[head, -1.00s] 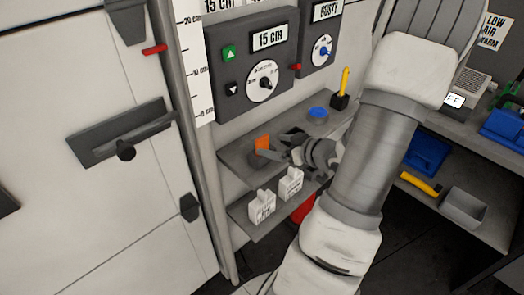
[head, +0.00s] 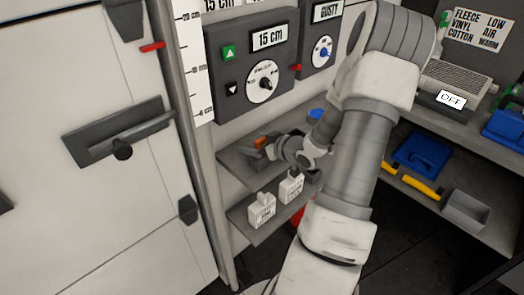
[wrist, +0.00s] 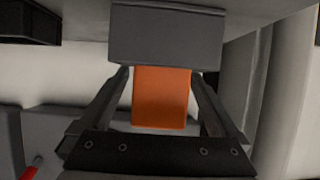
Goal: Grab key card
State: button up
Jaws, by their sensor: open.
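The orange key card (head: 260,142) stands at the left end of the upper grey shelf (head: 236,161), partly hidden by my gripper in the head view. My gripper (head: 262,154) is right at the card. In the wrist view the orange card (wrist: 162,97) lies between the two open fingers of my gripper (wrist: 160,76), with a small gap to each finger. One end of the card meets a dark grey block (wrist: 166,36), which looks like its holder.
Two white tagged items (head: 262,211) stand on the lower shelf. A blue round thing (head: 316,114) sits farther along the upper shelf. A control panel (head: 252,66) is on the wall above. A white door with a handle (head: 120,135) is at left.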

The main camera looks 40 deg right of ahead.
jog(key=c, duration=1.5)
jog(key=shift+o, duration=0.2)
jog(key=shift+r, duration=0.1)
